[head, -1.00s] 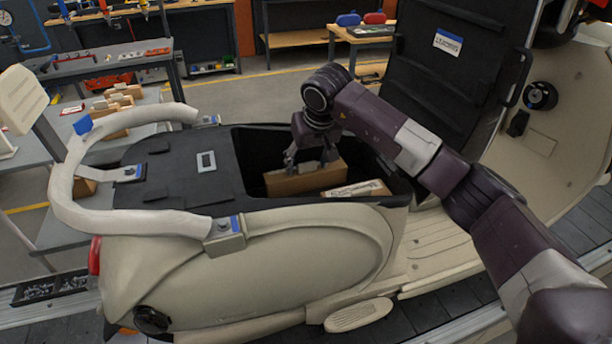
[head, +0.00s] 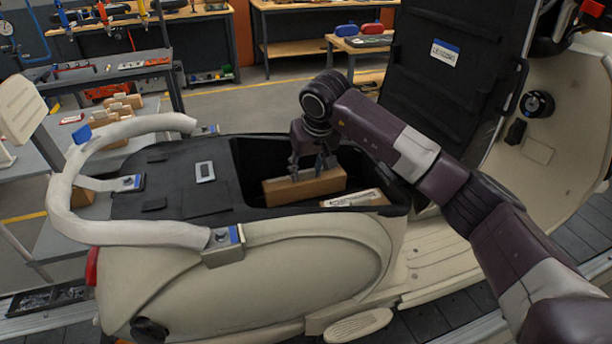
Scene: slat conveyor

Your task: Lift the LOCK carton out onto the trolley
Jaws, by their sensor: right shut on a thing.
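A brown carton (head: 305,187) stands in the black open bay (head: 243,168) of the cream scooter body. My right gripper (head: 308,172) reaches down from above and is shut on the top of this carton. No lettering shows on its visible side. A second carton (head: 356,199) with a white printed label lies at the bay's front right; its print is too small to read. I cannot tell from lettering which carton is LOCK. My left gripper is not in view.
The grey trolley (head: 152,103) at the left holds several small cartons (head: 124,104) on its shelves. The white grab rail (head: 62,190) curves between bay and trolley. The raised black seat lid (head: 450,90) stands behind my right arm.

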